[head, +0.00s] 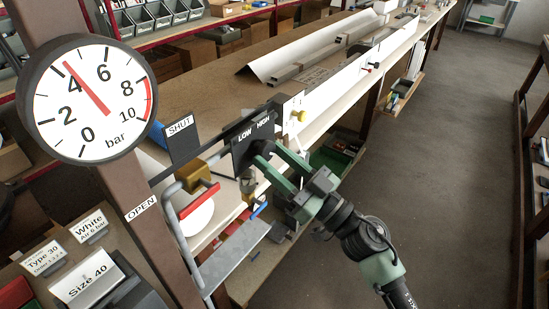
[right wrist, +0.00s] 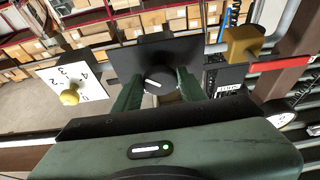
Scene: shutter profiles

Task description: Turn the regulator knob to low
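The regulator is a dark plate (head: 247,147) marked LOW and HIGH, fixed above the bench edge. Its round black knob (right wrist: 158,80) has a white pointer mark, which lies slantwise in the right wrist view. My right gripper (head: 275,162) is at the plate, with its green fingers on either side of the knob; they also show in the right wrist view (right wrist: 160,86). I cannot tell whether the fingers press on the knob or stand just clear. In the head view the gripper largely hides the knob. My left gripper is not in view.
A pressure gauge (head: 88,98) at left reads a little above 4 bar. A SHUT sign (head: 180,133) and a red-handled valve (head: 199,201) are left of the plate. A white numbered plate with a yellow knob (head: 300,116) is close on the right. The floor at right is clear.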

